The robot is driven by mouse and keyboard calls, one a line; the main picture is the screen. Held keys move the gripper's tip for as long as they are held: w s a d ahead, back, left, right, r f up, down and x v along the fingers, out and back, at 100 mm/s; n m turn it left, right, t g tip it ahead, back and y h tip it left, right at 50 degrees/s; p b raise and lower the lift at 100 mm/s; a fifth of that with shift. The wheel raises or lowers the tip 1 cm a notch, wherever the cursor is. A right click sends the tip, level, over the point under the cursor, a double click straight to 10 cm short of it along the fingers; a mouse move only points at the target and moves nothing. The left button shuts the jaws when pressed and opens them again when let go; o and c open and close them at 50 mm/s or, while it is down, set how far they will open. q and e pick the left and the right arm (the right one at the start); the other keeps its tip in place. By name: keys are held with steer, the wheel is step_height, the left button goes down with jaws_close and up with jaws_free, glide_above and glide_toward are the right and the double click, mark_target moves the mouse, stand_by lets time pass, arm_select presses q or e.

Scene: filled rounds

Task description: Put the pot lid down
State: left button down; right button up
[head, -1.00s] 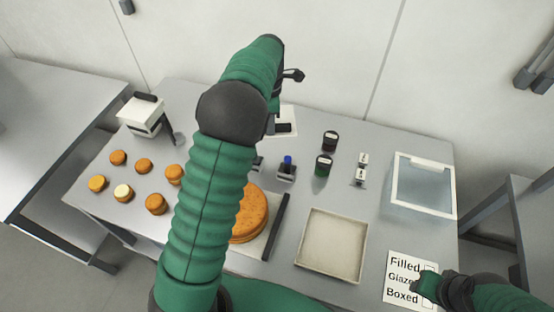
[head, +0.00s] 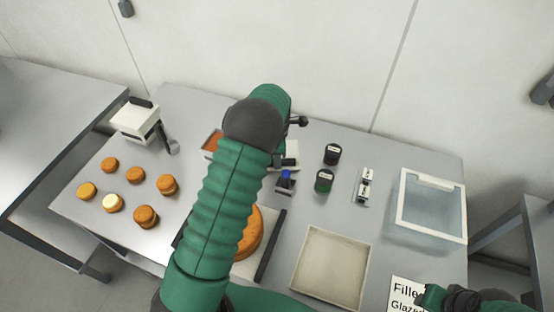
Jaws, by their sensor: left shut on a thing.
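My left arm reaches up across the middle of the head view. Its gripper (head: 297,122) is at the far end, over the back of the table, mostly hidden behind the dark wrist. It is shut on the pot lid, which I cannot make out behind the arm. An open container with orange-red contents (head: 212,142) shows just left of the arm; I cannot tell whether it is the pot. My right gripper (head: 430,296) is low at the right, over a lettered card (head: 403,291); its jaws are unclear.
Several round orange-brown pieces (head: 137,174) stand at the left by a white device (head: 135,122). A large orange round (head: 250,235) is partly behind my arm. Two dark jars (head: 324,181), an empty square tray (head: 333,265) and a clear bin (head: 432,182) are to the right.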

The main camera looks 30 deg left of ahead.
arm_select(q)
steer(key=shift+s+d, duration=0.15)
steer(key=c, duration=1.3)
jaws_free()
steer(key=shift+f, duration=0.15)
steer(key=shift+c, duration=0.2)
